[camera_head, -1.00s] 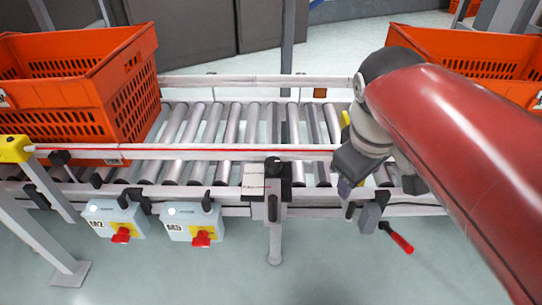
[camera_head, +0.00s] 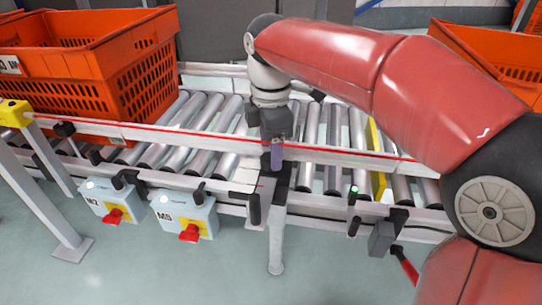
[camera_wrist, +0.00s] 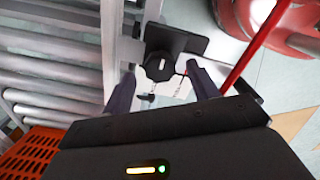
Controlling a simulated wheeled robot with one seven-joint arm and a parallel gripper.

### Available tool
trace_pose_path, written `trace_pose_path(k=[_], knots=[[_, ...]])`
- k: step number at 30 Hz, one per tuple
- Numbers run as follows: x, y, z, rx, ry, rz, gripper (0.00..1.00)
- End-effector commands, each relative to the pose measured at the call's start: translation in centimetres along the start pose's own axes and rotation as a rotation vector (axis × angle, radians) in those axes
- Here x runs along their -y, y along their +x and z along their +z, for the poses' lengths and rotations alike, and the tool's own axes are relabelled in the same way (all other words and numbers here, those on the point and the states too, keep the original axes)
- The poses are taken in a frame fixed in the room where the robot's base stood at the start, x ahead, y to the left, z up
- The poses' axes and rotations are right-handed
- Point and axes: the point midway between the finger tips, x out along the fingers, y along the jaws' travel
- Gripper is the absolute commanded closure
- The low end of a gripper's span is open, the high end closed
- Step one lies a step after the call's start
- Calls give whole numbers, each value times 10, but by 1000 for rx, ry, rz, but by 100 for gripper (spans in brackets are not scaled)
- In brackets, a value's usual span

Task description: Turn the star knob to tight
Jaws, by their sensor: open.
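The black star knob (camera_wrist: 159,66) shows in the wrist view, with a short white mark on its face, on a dark plate (camera_wrist: 190,42). My gripper (camera_wrist: 161,70) is open, its two dark fingers to the left and right of the knob in that view, with gaps beside it. I cannot tell how deep the fingers reach around it. In the head view my gripper (camera_head: 277,158) points down at the front rail above the support post, and hides the knob. A white card with small print (camera_head: 248,178) is beside it, too small to read; it also shows in the wrist view (camera_wrist: 180,90).
A roller conveyor (camera_head: 205,125) runs behind the front rail (camera_head: 160,137). An orange tote (camera_head: 100,75) stands on it at left. A red-handled lever (camera_head: 404,265) is at right.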

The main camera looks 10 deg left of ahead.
Motion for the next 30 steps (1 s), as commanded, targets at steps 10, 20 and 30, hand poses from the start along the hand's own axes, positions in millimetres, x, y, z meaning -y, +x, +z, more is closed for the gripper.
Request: trace_pose_path(k=[10,20,30], knots=[[0,19,0,0,2,2,41],[0,18,0,0,2,1,67],[0,18,0,0,14,1,85]])
